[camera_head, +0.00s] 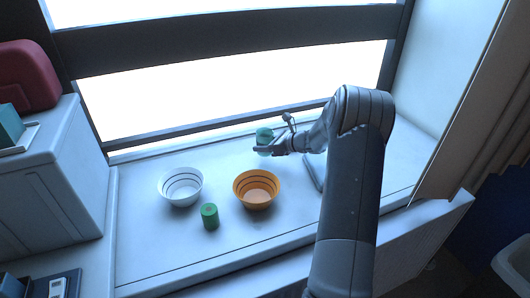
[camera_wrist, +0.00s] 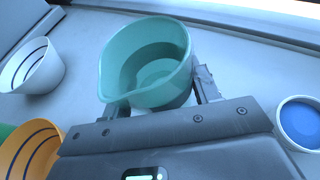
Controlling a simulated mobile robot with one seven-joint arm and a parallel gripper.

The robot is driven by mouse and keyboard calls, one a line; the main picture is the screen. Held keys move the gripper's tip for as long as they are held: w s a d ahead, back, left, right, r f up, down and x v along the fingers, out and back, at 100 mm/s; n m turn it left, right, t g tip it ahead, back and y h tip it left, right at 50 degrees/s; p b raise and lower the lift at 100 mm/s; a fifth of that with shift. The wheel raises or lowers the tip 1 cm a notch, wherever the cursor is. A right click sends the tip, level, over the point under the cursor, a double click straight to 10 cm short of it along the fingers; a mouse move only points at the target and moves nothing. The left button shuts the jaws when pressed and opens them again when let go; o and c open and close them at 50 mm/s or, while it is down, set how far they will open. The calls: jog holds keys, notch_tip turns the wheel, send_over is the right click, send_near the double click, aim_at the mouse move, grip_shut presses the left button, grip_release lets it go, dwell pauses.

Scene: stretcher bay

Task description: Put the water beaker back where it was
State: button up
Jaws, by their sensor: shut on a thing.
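The water beaker is a teal cup with a pouring lip. In the head view the beaker (camera_head: 264,136) is at the back of the white sill, near the window frame. In the wrist view the beaker (camera_wrist: 150,58) is upright between the two fingers, and its inside shows no clear contents. My gripper (camera_head: 268,150) is shut on the beaker, coming from the right; its fingers also show in the wrist view (camera_wrist: 158,100). I cannot tell whether the beaker's base touches the sill.
A white striped bowl (camera_head: 181,187), an orange bowl (camera_head: 256,190) and a green cylinder (camera_head: 210,216) stand in front on the sill (camera_head: 150,245). A round blue-topped thing (camera_wrist: 300,124) is at the right in the wrist view. A white cabinet (camera_head: 60,170) bounds the left.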

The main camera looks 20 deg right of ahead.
jog(key=shift+f, duration=1.8)
jog(key=shift+f, duration=0.1)
jog(key=o, duration=1.1)
jog(key=shift+c, duration=0.2)
